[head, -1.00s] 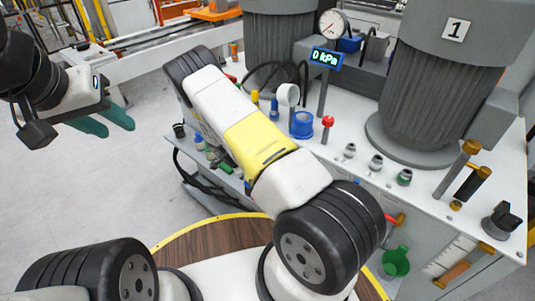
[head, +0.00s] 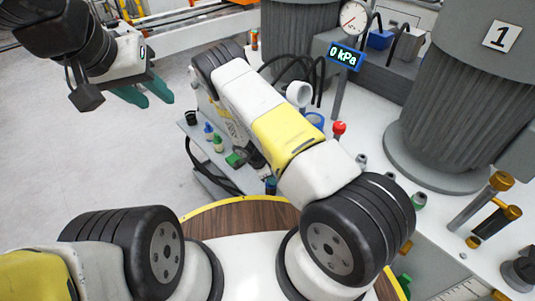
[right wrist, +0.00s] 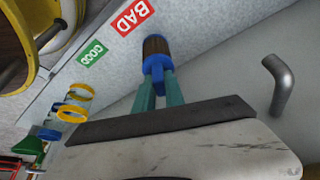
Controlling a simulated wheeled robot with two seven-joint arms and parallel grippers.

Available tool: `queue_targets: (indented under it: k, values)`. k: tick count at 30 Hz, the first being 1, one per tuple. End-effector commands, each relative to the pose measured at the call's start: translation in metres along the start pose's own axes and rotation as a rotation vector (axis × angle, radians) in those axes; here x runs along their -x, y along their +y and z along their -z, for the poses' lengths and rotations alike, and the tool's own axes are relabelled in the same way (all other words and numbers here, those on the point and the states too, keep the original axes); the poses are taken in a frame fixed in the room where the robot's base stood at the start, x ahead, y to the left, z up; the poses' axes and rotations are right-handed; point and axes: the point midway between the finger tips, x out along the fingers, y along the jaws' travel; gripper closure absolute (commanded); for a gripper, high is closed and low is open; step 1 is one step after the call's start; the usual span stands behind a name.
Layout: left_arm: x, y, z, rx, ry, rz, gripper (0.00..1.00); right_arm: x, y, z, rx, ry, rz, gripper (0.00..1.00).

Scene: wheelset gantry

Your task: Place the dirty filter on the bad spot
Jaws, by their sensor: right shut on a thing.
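The dirty filter (right wrist: 155,46), a brown cylinder with a blue cap, is between the teal fingertips of my right gripper (right wrist: 158,78) in the right wrist view. That gripper is shut on it. The red BAD label (right wrist: 132,16) lies just left of the filter in the picture, with the green GOOD label (right wrist: 91,53) further left. I cannot tell whether the filter touches the surface there. In the head view, my right arm hides its gripper and the filter. My left gripper (head: 143,93) is empty, its teal fingers apart over the floor.
The machine has a large grey motor (head: 450,95), a gauge (head: 353,17) and a 0 kPa display (head: 345,56). A side shelf (head: 193,130) holds small bottles. Yellow-rimmed rings (right wrist: 75,104) and a bent grey pipe (right wrist: 283,85) show in the right wrist view.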

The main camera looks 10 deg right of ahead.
Motion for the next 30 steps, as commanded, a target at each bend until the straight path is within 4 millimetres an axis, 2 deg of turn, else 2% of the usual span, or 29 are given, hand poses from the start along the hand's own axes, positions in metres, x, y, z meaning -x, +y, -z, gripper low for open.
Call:
queue_targets:
  k: [5, 6, 9, 20, 23, 30]
  values:
    - [0.0, 0.0, 0.0, 0.0, 0.0, 0.0, 0.64, -0.002, 0.0, 0.0, 0.0, 0.001, -0.001, 1.0]
    - [0.0, 0.0, 0.0, 0.0, 0.0, 0.0, 0.64, -0.002, 0.0, 0.0, 0.0, 0.001, -0.001, 0.8]
    - [0.0, 0.0, 0.0, 0.0, 0.0, 0.0, 0.64, -0.002, 0.0, 0.0, 0.0, 0.0, -0.001, 0.64]
    - [0.0, 0.0, 0.0, 0.0, 0.0, 0.0, 0.64, 0.001, -0.001, 0.001, -0.001, 0.0, 0.0, 0.64]
    - [0.0, 0.0, 0.0, 0.0, -0.001, 0.0, 0.64, 0.013, -0.001, 0.001, -0.002, 0.0, 0.002, 0.64]
    - [0.0, 0.0, 0.0, 0.0, 0.0, 0.0, 0.64, 0.064, -0.001, 0.0, -0.002, -0.001, 0.004, 0.64]
